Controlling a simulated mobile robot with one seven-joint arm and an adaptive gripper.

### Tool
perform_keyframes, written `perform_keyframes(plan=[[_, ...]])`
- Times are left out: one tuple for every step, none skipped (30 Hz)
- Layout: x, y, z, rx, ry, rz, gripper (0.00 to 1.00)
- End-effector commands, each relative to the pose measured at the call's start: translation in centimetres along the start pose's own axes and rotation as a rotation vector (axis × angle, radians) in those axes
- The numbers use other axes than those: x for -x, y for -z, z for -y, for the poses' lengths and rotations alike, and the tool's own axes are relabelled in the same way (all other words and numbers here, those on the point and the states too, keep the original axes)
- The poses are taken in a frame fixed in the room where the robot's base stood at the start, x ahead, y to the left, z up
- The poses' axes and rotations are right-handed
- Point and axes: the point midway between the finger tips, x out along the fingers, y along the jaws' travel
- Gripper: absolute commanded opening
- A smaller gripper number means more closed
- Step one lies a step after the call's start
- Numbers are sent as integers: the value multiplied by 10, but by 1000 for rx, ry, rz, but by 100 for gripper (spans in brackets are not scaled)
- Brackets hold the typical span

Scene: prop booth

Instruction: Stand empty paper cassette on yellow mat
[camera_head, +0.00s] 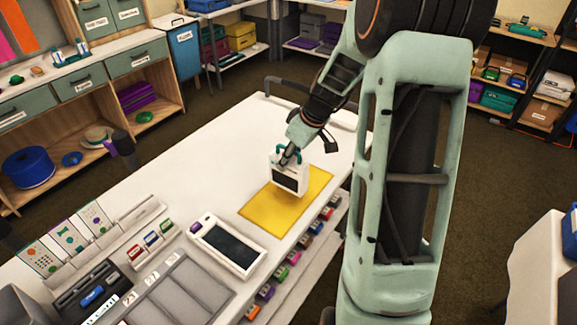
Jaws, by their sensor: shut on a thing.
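The paper cassette (302,180) is a white case with a dark window in its front and a green part near its top. My gripper (288,157) is shut on the cassette's upper part, reaching down from the upper right. The cassette is upright, over the far part of the yellow mat (272,210). I cannot tell whether its bottom edge touches the mat. The mat lies flat on the white table (160,195), near its right edge, and its near part is bare.
A white tray with a dark panel (228,245) lies left of the mat. Grey compartments (180,292) and upright patterned cards (70,235) stand nearer left. Several small coloured items (292,257) line a ledge along the table's right side. The table's far left is mostly clear.

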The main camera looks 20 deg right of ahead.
Motion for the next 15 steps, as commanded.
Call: perform_keyframes(plan=[[-14,-6,1,-1,3,2,0],[-18,-8,1,0,3,2,0],[-21,-9,1,0,1,1,0],[-22,-10,0,1,1,1,0],[-23,-10,0,1,0,0,0],[-22,-9,0,1,0,0,0],[-21,-9,0,1,0,0,0],[-21,-9,0,1,0,0,0],[-21,-9,0,1,0,0,0],[-21,-9,0,0,0,0,0],[-21,-9,0,0,0,0,0],[-22,-9,0,0,0,0,0],[-22,-10,0,0,0,0,0],[-23,-10,0,0,0,0,0],[-24,-11,0,0,0,0,0]])
